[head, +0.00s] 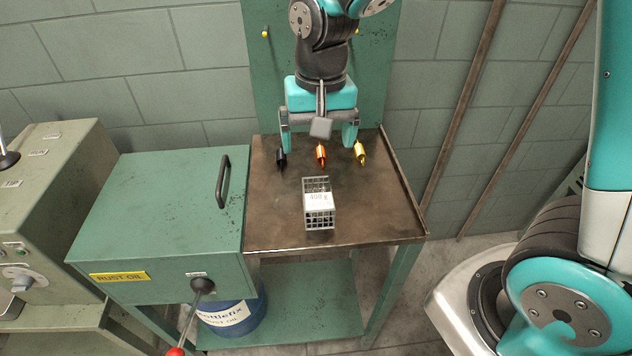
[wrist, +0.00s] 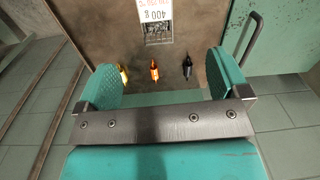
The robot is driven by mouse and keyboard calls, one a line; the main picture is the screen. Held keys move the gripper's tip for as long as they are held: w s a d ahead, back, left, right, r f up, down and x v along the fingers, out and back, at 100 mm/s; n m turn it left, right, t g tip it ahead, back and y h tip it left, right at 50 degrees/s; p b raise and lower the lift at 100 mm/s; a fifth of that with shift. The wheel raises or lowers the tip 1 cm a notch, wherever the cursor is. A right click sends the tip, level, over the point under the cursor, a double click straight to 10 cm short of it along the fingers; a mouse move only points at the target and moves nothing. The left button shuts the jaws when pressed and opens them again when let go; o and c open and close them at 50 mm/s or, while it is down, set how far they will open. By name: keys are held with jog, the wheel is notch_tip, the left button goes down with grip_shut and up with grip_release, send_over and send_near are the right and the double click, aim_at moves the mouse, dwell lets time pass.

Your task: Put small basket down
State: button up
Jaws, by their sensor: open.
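The small basket (head: 319,211) is a grey wire cage with a white label that reads 400 g. It stands on the brown metal tabletop (head: 370,215) near its front middle. It also shows at the top of the wrist view (wrist: 158,32), with its upper part cut off by the frame edge. My gripper (head: 319,140) is open and empty above the back part of the table, behind the basket and apart from it. In the wrist view its two teal fingers (wrist: 163,80) are spread wide with nothing between them touching.
A black (head: 281,159), an orange (head: 321,154) and a yellow (head: 360,152) small pointed piece stand in a row at the table's back. A green box with a handle (head: 160,215), labelled RUST OIL, adjoins the table's left. A blue drum (head: 228,314) is below. The table's right side is clear.

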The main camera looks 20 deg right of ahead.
aim_at(318, 191)
jog(key=shift+m, duration=0.5)
jog(key=f, duration=0.3)
jog(key=w+f, duration=0.1)
jog(key=f, duration=0.3)
jog(key=f+p, duration=0.1)
jog(key=f, duration=0.3)
jog(key=shift+w+d+f, duration=0.15)
jog(key=shift+d+f, duration=0.1)
jog(key=shift+d, duration=0.05)
jog(key=shift+w+d+f+p, duration=0.1)
jog(key=shift+f+p, duration=0.25)
jog(key=shift+f, duration=1.2)
jog(key=shift+w+f+p, duration=0.1)
jog(key=shift+f+p, duration=0.25)
jog(key=shift+f, duration=1.2)
jog(key=shift+r, duration=0.1)
jog(key=c, duration=1.4)
